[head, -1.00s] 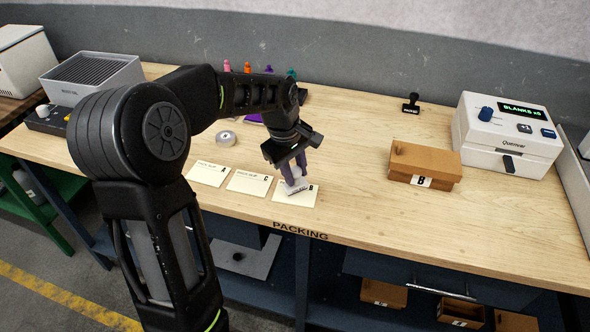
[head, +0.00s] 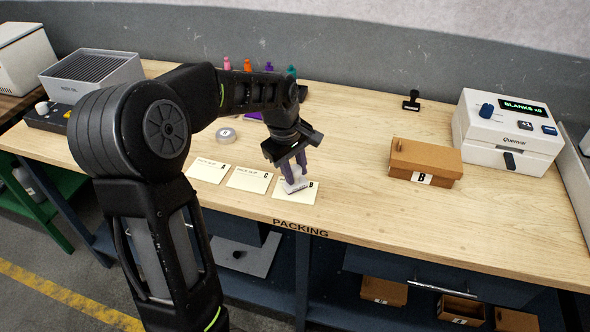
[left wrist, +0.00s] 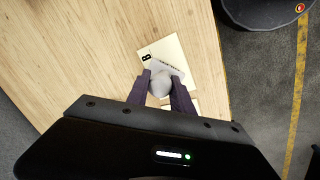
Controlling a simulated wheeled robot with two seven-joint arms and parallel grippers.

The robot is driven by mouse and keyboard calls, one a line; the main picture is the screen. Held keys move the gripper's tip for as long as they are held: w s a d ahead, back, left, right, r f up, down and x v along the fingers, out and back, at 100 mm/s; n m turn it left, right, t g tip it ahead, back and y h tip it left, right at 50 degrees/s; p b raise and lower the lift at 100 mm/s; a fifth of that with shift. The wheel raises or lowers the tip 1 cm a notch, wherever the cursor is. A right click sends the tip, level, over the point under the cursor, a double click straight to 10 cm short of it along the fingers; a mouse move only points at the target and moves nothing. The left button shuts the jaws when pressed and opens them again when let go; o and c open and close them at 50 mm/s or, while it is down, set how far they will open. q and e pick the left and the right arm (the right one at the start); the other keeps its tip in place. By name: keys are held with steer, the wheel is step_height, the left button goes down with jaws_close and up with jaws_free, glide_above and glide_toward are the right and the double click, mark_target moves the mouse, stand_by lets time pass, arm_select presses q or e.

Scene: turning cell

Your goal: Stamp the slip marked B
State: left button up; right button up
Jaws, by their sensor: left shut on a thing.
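The slip marked B (head: 307,196) is a cream card near the table's front edge, right of slip C (head: 249,180) and slip A (head: 208,170). My left gripper (head: 293,170) is shut on a pale stamp (head: 295,185) with a rounded grip and a lettered white base. The stamp is over the left part of slip B and hides some of it. In the left wrist view, the stamp (left wrist: 162,82) sits between the purple-grey fingers, and slip B (left wrist: 174,50) shows beyond it. I cannot tell whether the base touches the paper. My right gripper is out of view.
A cardboard box marked B (head: 405,161) stands to the right. A tape roll (head: 226,136) lies behind the slips. The table between slip B and the box is clear.

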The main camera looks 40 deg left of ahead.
arm_select(q)
steer(key=shift+f, duration=0.55)
stand_by(1.4)
steer(key=shift+r+p, duration=2.6)
steer(key=shift+r, duration=1)
steer(key=shift+f, duration=0.1)
